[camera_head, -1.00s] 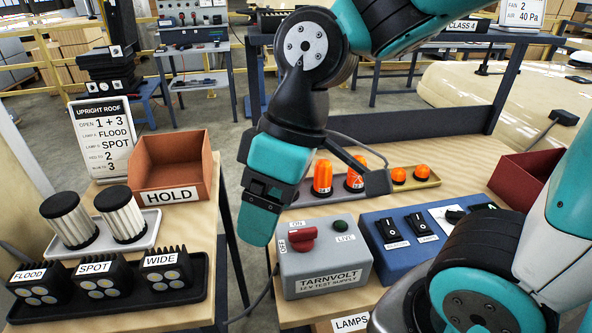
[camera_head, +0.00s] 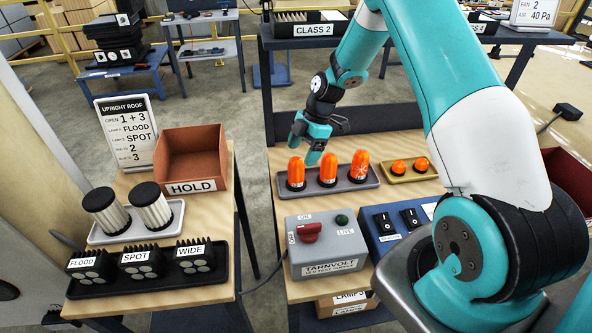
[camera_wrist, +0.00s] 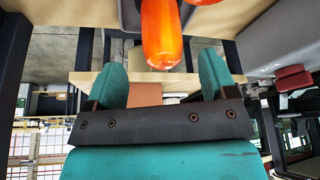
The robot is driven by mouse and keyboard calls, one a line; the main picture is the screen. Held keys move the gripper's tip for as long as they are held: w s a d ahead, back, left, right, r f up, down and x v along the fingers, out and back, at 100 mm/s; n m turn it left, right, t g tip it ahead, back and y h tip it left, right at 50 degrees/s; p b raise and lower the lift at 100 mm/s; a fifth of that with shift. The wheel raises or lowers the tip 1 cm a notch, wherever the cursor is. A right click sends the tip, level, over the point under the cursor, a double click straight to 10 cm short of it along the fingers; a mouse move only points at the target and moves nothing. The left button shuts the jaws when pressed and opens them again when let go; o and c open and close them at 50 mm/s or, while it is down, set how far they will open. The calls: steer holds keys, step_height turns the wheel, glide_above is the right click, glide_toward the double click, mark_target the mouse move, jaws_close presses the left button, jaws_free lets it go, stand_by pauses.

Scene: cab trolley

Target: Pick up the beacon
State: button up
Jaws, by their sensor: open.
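Three tall orange beacons stand upright on a grey tray (camera_head: 342,186): a left beacon (camera_head: 296,172), a middle beacon (camera_head: 328,169) and a right beacon (camera_head: 360,166). My gripper (camera_head: 308,150) is just behind and above the left and middle beacons, tilted downward, with no beacon held. In the wrist view my gripper (camera_wrist: 162,68) has its two teal fingers spread wide. One orange beacon (camera_wrist: 161,34) shows beyond and between the fingertips; I cannot tell which one. Part of another orange beacon shows at the top edge.
A yellow tray (camera_head: 428,171) with two low orange domes is to the right. The grey test supply box (camera_head: 322,262) and a blue switch box (camera_head: 385,240) stand in front. On the left table are the HOLD bin (camera_head: 190,160), lamp tray and filter tray.

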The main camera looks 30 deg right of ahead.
mark_target(299, 158)
steer(key=p+x, duration=0.2)
steer(key=x, duration=0.2)
steer(key=shift+s+a+f+p, duration=0.1)
steer(key=shift+a+p, duration=0.2)
steer(key=shift+a+f, duration=0.1)
steer(key=shift+f, duration=0.3)
steer(key=shift+c, duration=0.4)
steer(key=c, duration=1)
